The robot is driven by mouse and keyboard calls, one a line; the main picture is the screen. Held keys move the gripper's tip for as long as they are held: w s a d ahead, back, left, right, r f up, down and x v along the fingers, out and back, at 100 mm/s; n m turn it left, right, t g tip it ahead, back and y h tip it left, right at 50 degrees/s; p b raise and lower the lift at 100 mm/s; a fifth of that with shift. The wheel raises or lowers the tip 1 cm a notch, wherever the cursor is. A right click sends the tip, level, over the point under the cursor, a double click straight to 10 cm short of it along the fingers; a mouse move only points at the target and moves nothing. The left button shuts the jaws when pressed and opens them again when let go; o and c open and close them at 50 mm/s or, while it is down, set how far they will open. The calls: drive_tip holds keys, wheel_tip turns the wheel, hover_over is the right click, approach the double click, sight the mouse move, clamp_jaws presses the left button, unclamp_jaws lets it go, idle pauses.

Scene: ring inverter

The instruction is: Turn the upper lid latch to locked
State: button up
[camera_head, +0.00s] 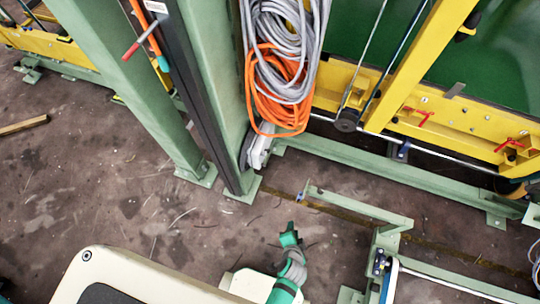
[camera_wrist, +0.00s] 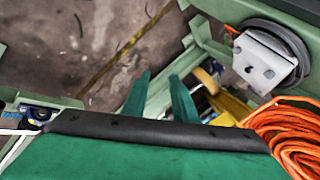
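No lid latch that I can clearly identify as the upper one shows in either view. My gripper (camera_head: 290,236) is low in the middle of the head view, above the dark floor and apart from the machinery. In the wrist view, its two green fingers (camera_wrist: 160,97) stand apart with nothing seen between them, so it is open and empty. Two red-handled fittings, one left (camera_head: 418,115) and one right (camera_head: 508,144), sit on the yellow beam at the right of the head view. I cannot tell whether they are latches.
A green post (camera_head: 218,75) carries grey cables (camera_head: 283,25) and orange cables (camera_head: 280,100). A green floor rail (camera_head: 380,165) runs at the right, with a low green frame (camera_head: 360,207) nearer. A white bracket (camera_wrist: 265,62) shows in the wrist view. Floor at left is mostly clear.

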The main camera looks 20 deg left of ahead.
drive_tip(key=w+a+f+m+g+y, duration=0.2)
drive_tip(key=w+f+m, duration=0.1)
drive_tip(key=w+f, duration=0.25)
drive_tip(key=m+g+y, duration=0.5)
drive_tip(key=y, duration=0.5)
approach(263, 154)
drive_tip(key=f+x, duration=0.1)
drive_tip(key=x, duration=0.6)
drive_tip(key=shift+f, duration=0.2)
drive_tip(key=shift+w+d, duration=0.15)
clamp_jaws()
